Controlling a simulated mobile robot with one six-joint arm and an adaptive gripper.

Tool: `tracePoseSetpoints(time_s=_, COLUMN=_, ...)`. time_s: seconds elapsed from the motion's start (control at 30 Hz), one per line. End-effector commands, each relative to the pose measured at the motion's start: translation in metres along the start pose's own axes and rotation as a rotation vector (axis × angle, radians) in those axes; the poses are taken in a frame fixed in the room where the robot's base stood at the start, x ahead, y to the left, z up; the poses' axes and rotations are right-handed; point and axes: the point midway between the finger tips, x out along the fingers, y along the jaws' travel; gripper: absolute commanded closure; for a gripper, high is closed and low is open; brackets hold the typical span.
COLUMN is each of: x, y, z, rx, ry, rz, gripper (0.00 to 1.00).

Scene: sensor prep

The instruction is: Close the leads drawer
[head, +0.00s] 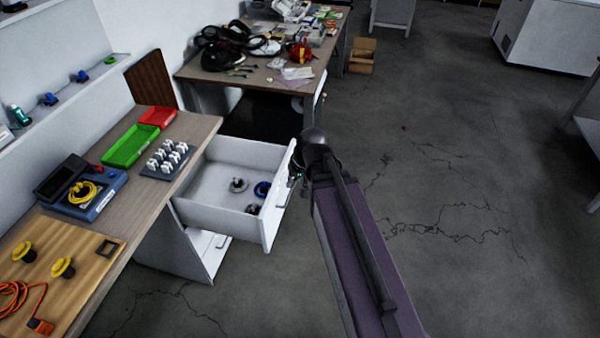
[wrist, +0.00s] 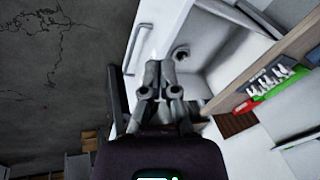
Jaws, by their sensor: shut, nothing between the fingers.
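The white leads drawer (head: 222,191) is pulled far out from under the wooden bench, and several small items lie in it, among them a blue coil (head: 262,189) and a dark coil. Its front panel (head: 280,196) faces right. My gripper (head: 297,174) is at the outer side of that front panel, mostly hidden behind my own arm in the head view. In the wrist view my gripper (wrist: 166,72) is shut and empty, close to the drawer front (wrist: 148,28). I cannot tell whether it touches the panel.
The bench top (head: 203,128) holds a green tray (head: 130,147), a red tray (head: 158,116), a rack of white pieces (head: 166,158) and a blue device (head: 88,194). A cluttered second table (head: 250,78) stands behind. The floor to the right is clear.

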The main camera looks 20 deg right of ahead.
Motion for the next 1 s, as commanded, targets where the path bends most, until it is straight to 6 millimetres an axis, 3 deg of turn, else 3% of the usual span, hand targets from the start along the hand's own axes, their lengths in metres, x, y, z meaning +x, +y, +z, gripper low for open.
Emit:
tracePoseSetpoints(time_s=0.03, x=0.018, y=0.004, z=-0.004, rx=0.011, ry=0.017, rz=-0.023, gripper=1.0)
tracePoseSetpoints(time_s=0.3, x=0.058, y=0.009, z=-0.026, rx=0.069, ry=0.113, rz=-0.151, gripper=1.0)
tracePoseSetpoints(time_s=1.0, x=0.14, y=0.043, z=-0.087, rx=0.264, ry=0.371, rz=-0.46, gripper=1.0)
